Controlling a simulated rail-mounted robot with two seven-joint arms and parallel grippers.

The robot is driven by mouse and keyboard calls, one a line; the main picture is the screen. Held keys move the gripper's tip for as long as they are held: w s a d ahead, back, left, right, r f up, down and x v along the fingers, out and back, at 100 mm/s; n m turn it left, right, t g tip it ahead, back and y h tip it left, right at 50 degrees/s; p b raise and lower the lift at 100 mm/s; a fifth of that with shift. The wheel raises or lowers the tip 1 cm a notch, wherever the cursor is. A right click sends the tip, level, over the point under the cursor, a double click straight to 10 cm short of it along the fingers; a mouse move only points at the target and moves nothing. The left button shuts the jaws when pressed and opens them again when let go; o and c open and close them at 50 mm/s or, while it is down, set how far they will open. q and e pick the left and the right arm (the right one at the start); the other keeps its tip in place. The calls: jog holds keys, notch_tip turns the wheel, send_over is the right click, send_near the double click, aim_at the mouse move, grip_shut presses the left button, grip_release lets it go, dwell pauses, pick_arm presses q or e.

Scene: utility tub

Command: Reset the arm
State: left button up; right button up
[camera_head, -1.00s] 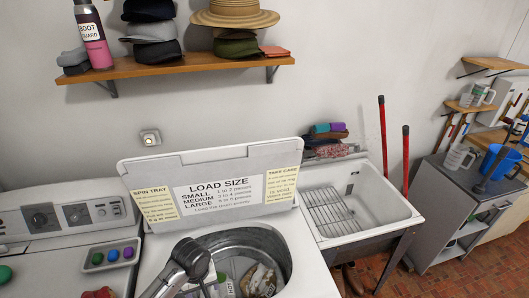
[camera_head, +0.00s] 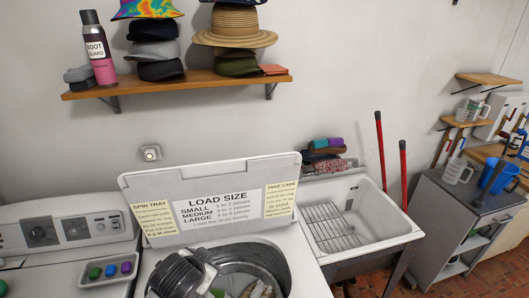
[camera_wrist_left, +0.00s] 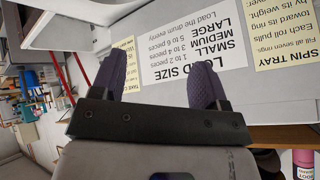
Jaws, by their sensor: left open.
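My left gripper (camera_wrist_left: 158,78) shows in the left wrist view with its two dark fingers apart and nothing between them. Beyond it is the raised washer lid (camera_wrist_left: 180,50) with its load-size label. In the head view, my left arm's dark end part (camera_head: 177,274) is over the left side of the open washer drum (camera_head: 262,258); its fingers cannot be made out there. Several items lie in the drum, partly hidden by the arm and the frame edge. My right gripper is in neither view.
A utility tub (camera_head: 375,222) with a wire rack (camera_head: 335,232) stands right of the washer. Red-handled tools (camera_head: 381,150) lean behind it. A hat shelf (camera_head: 180,83) is on the wall above. A grey cabinet (camera_head: 455,215) holds a blue bucket (camera_head: 494,178).

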pick_arm(q)
jog(key=s+a+f+n+g+b, duration=0.25)
jog(key=s+f+b, duration=0.25)
jog(key=s+f, duration=1.15)
jog(key=s+a+f+n+g+b, duration=0.2)
jog(key=s+a+f+b, duration=0.25)
jog(key=s+f, duration=1.15)
jog(key=w+r+p+v, duration=0.1)
jog(key=w+p+v, duration=0.2)
jog(key=p+v, duration=1.2)
jog(key=w+d+r+p+v, duration=0.1)
jog(key=w+p+v, duration=0.3)
jog(key=p+v, duration=1.1)
notch_tip(320, 180, up, 3)
jog(key=shift+s+d+r, duration=0.1)
jog(key=shift+s+d, duration=0.25)
jog(key=shift+s, duration=0.1)
